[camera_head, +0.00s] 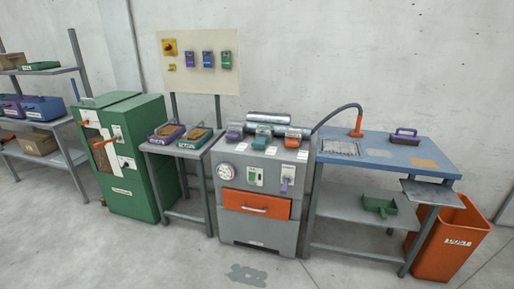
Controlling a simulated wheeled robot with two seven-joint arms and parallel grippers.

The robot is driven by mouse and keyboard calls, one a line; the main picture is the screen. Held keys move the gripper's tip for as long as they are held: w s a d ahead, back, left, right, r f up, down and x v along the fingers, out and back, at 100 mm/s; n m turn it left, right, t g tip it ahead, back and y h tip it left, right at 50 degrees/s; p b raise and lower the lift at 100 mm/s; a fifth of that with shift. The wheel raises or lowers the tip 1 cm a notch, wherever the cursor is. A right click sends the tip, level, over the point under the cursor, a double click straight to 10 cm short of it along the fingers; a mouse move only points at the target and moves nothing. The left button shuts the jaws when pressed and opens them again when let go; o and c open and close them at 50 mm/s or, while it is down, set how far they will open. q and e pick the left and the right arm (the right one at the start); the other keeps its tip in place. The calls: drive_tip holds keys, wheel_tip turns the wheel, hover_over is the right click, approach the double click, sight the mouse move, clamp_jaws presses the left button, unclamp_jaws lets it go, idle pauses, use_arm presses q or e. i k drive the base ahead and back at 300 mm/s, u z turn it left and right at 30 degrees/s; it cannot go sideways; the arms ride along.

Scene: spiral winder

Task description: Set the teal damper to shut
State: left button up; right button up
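A small teal part (262,136), which looks like the teal damper, sits on top of the grey machine (228,197) in the middle. It is between a greyish-purple part (234,132) on its left and an orange part (293,137) on its right. It is too small to tell whether it is open or shut. Neither of my grippers is in view.
The machine has an orange drawer (256,204) and a purple lever (285,185) on its front. A small table (178,149) with two trays stands left of it. A blue-topped bench (390,152) stands right.

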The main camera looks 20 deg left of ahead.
sight(259, 143)
drive_tip(key=k, duration=0.55)
drive_tip(key=u, duration=0.55)
drive_tip(key=i, duration=1.35)
drive_tip(key=z, duration=0.85)
